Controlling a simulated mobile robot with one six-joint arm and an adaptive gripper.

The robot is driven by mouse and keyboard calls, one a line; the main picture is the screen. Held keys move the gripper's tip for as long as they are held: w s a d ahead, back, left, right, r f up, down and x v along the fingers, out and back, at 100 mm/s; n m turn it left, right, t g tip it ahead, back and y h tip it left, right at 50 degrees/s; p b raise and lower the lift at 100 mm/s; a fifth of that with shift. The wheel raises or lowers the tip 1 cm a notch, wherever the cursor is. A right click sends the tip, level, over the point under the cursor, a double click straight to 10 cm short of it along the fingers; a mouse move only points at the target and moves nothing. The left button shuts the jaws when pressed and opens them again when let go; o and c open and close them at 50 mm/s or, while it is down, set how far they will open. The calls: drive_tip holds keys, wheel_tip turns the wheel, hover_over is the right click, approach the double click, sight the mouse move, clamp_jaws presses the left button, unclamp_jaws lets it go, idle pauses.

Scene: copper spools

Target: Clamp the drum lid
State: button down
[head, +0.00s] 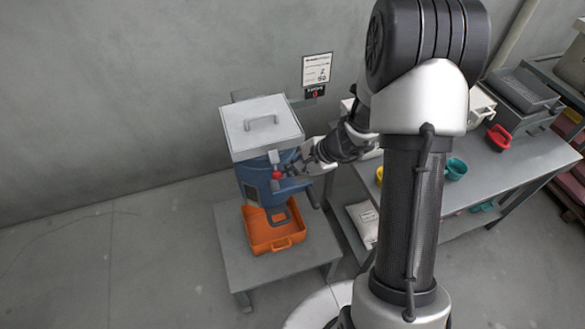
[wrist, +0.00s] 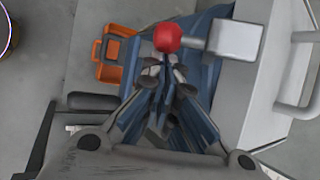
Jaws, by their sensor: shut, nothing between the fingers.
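The drum (head: 258,185) is a blue body on a low grey stand, with a pale grey square lid (head: 262,124) on top carrying a bar handle. The lid lies at the right of the wrist view (wrist: 262,75). The clamp shows as a red ball knob (head: 277,175) beside a light grey block (head: 272,157) at the drum's front; the wrist view also shows the knob (wrist: 167,36) joined to the block (wrist: 236,40). My gripper (head: 291,171) is shut and empty; its fingertips (wrist: 165,68) are close to the knob. I cannot tell whether they touch it.
An orange tray (head: 262,244) sits on the grey stand (head: 238,270) beneath the drum. To the right, a grey workbench (head: 500,165) holds a red scoop-like item (head: 499,137), a teal cup (head: 456,168) and grey bins. The wall is behind; floor at left is clear.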

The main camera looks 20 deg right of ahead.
drive_tip(key=shift+r+m+g+p, duration=0.15)
drive_tip(key=shift+r+g+p, duration=0.35)
drive_tip(key=shift+p, duration=1.9)
drive_tip(key=shift+r+m+g+p, duration=0.2)
drive_tip(key=shift+g+p, duration=0.6)
drive_tip(key=shift+p, duration=1.6)
drive_tip(key=shift+w+r+g+p, duration=0.2)
drive_tip(key=shift+r+g+p, duration=0.4)
drive_tip(key=shift+p, duration=1.8)
idle(0.8)
